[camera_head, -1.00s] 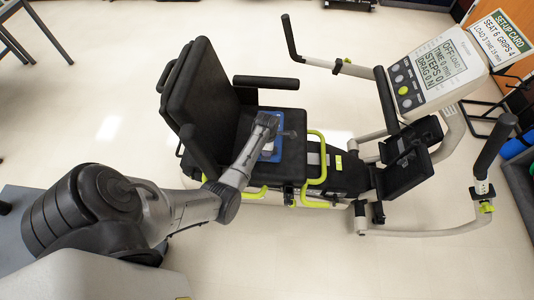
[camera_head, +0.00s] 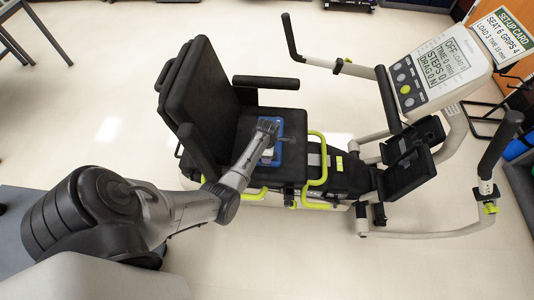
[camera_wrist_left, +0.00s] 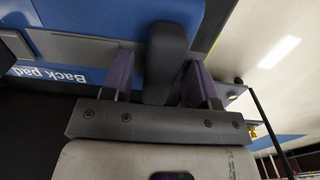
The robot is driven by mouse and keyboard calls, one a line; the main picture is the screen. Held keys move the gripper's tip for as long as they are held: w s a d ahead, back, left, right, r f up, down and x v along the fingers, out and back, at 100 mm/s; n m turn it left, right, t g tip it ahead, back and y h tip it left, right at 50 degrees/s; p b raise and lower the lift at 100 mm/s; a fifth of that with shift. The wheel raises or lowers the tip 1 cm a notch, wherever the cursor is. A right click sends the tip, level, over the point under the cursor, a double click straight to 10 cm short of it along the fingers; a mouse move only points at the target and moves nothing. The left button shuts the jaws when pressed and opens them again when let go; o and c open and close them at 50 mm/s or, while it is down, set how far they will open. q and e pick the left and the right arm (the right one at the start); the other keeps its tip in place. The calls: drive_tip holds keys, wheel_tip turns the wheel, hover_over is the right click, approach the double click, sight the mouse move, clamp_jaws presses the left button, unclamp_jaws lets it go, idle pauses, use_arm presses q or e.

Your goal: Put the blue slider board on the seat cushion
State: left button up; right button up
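The blue slider board (camera_head: 288,155) lies on the black seat cushion (camera_head: 247,124) of the stepper in the head view, partly hidden by my arm. In the left wrist view the blue board (camera_wrist_left: 95,25) fills the upper left, with white text reading "Back pad" and a dark handle (camera_wrist_left: 167,50) standing out from it. My left gripper (camera_head: 266,138) is over the board. In the left wrist view its two fingers (camera_wrist_left: 160,85) stand apart on either side of the handle, with a visible gap on the left side. My right gripper is not in view.
The seat back (camera_head: 203,90) and black armrests (camera_head: 266,82) flank the cushion. Yellow-green handles (camera_head: 318,160) stand at its front right. The console (camera_head: 431,75) and handlebars (camera_head: 495,145) are farther right. The floor around is mostly clear.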

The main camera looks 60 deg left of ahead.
use_arm(q)
wheel_tip(320, 180, up, 11)
drive_tip(key=p, duration=0.4)
drive_tip(key=s+d+r+m+t, duration=0.1)
drive_tip(key=s+d+r+m, duration=0.2)
drive_tip(key=s+d+m, duration=0.4)
drive_tip(key=s+d+r+m+t, duration=0.1)
drive_tip(key=s+d+r+m, duration=0.2)
drive_tip(key=s+d+m, duration=0.5)
drive_tip(key=s+d+r+m+t, duration=0.1)
drive_tip(key=s+d+r+m, duration=0.2)
drive_tip(key=s+d+m, duration=0.4)
drive_tip(key=shift+s+d+m+t, duration=0.1)
drive_tip(key=shift+d+m, duration=0.85)
drive_tip(key=shift+m, duration=0.5)
drive_tip(key=shift+s+d+m+t, duration=0.1)
drive_tip(key=shift+d+m, duration=0.8)
drive_tip(key=shift+m, duration=0.6)
drive_tip(key=shift+s+d+m+t, duration=0.1)
drive_tip(key=shift+d+m, duration=0.85)
drive_tip(key=shift+m, duration=0.5)
